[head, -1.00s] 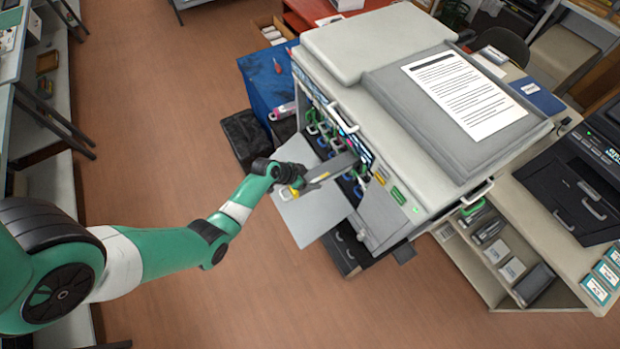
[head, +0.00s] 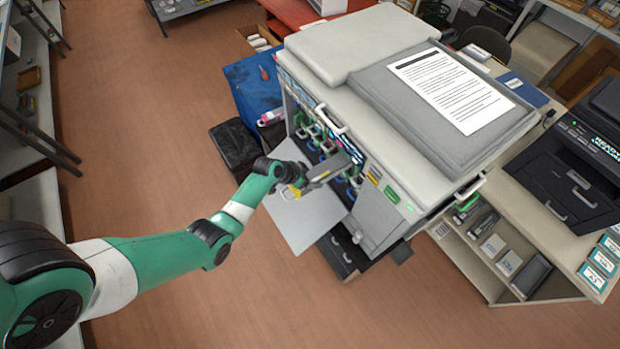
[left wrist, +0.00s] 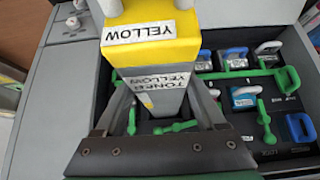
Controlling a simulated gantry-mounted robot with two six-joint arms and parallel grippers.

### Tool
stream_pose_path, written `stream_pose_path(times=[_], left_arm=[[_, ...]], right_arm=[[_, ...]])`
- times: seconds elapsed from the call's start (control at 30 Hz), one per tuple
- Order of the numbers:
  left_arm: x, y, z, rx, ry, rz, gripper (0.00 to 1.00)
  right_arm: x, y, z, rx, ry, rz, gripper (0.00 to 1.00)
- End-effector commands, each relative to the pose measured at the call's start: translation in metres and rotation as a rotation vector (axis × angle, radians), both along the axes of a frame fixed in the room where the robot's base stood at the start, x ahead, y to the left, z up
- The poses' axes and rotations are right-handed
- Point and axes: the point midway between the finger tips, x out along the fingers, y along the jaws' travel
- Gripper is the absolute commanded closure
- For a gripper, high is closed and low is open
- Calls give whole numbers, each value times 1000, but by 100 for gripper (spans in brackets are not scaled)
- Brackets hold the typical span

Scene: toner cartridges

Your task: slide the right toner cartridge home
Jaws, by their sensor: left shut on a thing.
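My left gripper (head: 302,187) is shut on a grey toner cartridge (head: 330,172) with a yellow end, in front of the copier's open bay. In the left wrist view the cartridge (left wrist: 158,95) lies between the two fingers (left wrist: 157,118), its yellow end (left wrist: 150,40) and "TONER YELLOW" label facing the camera. In the head view its far end reaches the bay opening; how deep it sits in a slot is hidden. My right gripper is not in view.
The copier (head: 415,150) has its front door (head: 305,222) folded open below the arm. Green levers (left wrist: 263,118) and blue handles (left wrist: 300,128) crowd the bay beside the cartridge. A blue cabinet (head: 250,85) and dark bin (head: 236,150) stand left; open floor lies in front.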

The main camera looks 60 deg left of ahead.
Motion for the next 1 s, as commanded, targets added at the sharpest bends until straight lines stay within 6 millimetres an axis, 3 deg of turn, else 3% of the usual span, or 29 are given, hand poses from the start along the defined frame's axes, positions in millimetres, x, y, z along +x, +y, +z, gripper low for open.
stream_pose_path(times=[0.43,0.47,0.6,0.87,1.0], left_arm=[[1,1,-1,1,-3,1,100],[1,1,-1,1,-3,1,26],[0,0,-1,1,-2,1,1],[-2,0,-2,-1,2,1,0],[-12,-1,0,-2,4,2,0]], right_arm=[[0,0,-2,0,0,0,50],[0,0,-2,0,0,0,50],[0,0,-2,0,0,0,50],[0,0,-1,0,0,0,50],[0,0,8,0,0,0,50]])
